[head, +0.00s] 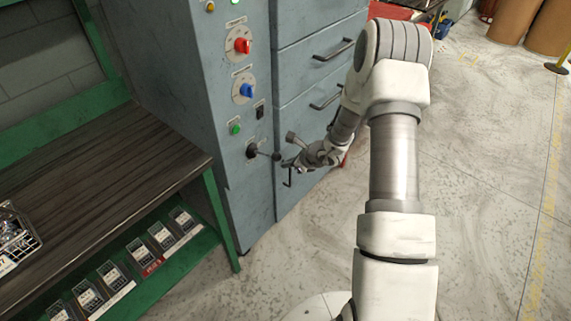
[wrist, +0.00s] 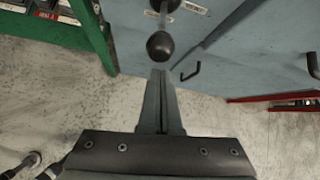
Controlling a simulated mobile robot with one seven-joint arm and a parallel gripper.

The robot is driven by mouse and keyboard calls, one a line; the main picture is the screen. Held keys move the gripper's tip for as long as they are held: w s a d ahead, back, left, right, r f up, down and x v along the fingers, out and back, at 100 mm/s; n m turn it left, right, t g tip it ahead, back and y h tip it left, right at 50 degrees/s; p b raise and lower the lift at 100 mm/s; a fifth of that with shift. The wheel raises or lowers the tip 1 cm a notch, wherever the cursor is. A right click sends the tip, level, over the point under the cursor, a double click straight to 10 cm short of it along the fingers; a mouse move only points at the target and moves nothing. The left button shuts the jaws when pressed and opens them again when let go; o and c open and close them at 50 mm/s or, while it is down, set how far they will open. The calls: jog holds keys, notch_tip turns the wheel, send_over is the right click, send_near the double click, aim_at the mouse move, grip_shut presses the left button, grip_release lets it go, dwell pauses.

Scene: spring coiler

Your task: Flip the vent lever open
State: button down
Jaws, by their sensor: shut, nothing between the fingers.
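The vent lever (head: 265,154) is a short rod from a dark round mount low on the grey cabinet's panel, ending in a dark ball knob. My gripper (head: 287,164) is just right of the knob in the head view. In the wrist view, my gripper (wrist: 158,74) has its fingers together and empty, pointing at the knob. I cannot tell whether the fingertips touch the knob.
A red knob (head: 242,46), a blue knob (head: 246,90) and a green button (head: 235,129) sit above the lever. Drawers with dark handles (head: 326,98) are to the right. A green workbench with a wooden top (head: 110,190) stands left. The floor to the right is open.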

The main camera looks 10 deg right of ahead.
jog(key=d+f+v, duration=0.1)
jog(key=v, duration=0.8)
jog(key=shift+s, duration=0.55)
jog(key=shift+d+r, duration=0.1)
jog(key=shift+r, duration=0.05)
jog(key=s+a+r+n+g+p, duration=0.1)
jog(key=s+a+r+n, duration=0.3)
jog(key=r, duration=0.3)
jog(key=s+a+r+n+y, duration=0.1)
jog(key=s+a+r+n, duration=0.25)
jog(key=r+n, duration=0.35)
jog(key=s+a+r+n+g+p, duration=0.15)
jog(key=a+r+n, duration=0.25)
jog(key=r, duration=0.4)
jog(key=s+d+r+n+h, duration=0.1)
jog(key=s+r+n, duration=0.2)
jog(key=s, duration=0.3)
jog(key=s+d+r+n+h+p, duration=0.1)
jog(key=s+r+n+h, duration=0.1)
jog(key=s+n, duration=0.3)
jog(key=s+d+r+n+h, duration=0.2)
jog(key=s+r+n, duration=0.2)
jog(key=s, duration=0.3)
jog(key=shift+s+r+t+p, duration=0.25)
jog(key=shift+r+t+p, duration=0.05)
jog(key=shift+r+t, duration=0.1)
